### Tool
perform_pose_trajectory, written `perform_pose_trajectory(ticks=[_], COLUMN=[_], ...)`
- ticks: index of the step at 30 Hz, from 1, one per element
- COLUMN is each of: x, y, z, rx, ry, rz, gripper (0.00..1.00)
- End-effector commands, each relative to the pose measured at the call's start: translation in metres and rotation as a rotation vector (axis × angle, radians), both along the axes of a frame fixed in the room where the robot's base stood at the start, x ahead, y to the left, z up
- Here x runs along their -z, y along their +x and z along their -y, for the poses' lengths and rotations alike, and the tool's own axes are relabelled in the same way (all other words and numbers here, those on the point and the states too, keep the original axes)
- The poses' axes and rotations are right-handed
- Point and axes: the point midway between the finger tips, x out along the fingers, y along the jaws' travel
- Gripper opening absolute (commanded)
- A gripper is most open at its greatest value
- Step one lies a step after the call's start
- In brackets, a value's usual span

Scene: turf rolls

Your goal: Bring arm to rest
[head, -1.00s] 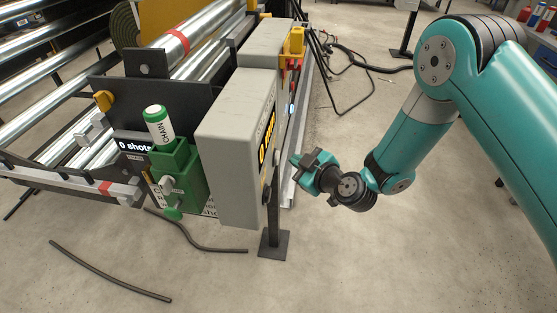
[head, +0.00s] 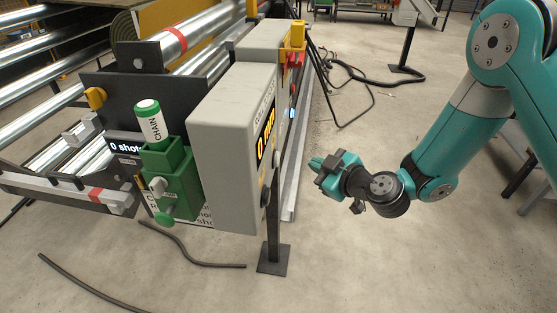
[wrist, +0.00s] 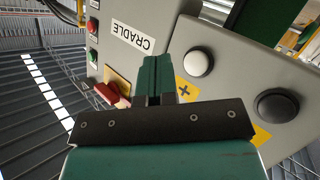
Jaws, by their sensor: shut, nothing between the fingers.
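My teal arm (head: 459,130) comes in from the right in the head view, bent downward. My gripper (head: 326,168) hangs in free air to the right of the grey control box (head: 235,150), apart from it. In the wrist view my gripper's fingers (wrist: 157,72) are together with nothing between them. Behind them is a grey panel (wrist: 150,20) labelled CRADLE, with a white button (wrist: 198,63), a black button (wrist: 276,105) and a red switch (wrist: 112,94).
A green holder (head: 172,170) with a white CHAIN bottle (head: 150,122) is mounted left of the box. Metal rollers (head: 190,45) lie behind. A dark hose (head: 190,250) lies on the floor. A post foot (head: 274,260) stands below the box. The floor right of it is clear.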

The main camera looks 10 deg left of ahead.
Motion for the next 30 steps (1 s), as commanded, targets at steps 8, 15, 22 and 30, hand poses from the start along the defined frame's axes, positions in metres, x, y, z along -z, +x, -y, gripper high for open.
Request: perform_pose_trajectory(ticks=[8,15,22,30], x=[0.000,-0.011,-0.101,-0.194], y=[0.000,-0.002,-0.045,-0.148], z=[0.000,-0.002,-0.012,0.031], rx=[0.000,-0.018,-0.164,-0.136], ry=[0.000,0.009,0.045,-0.082], rz=[0.000,-0.016,-0.252,-0.737], gripper=[0.00,0.00,0.00,0.00])
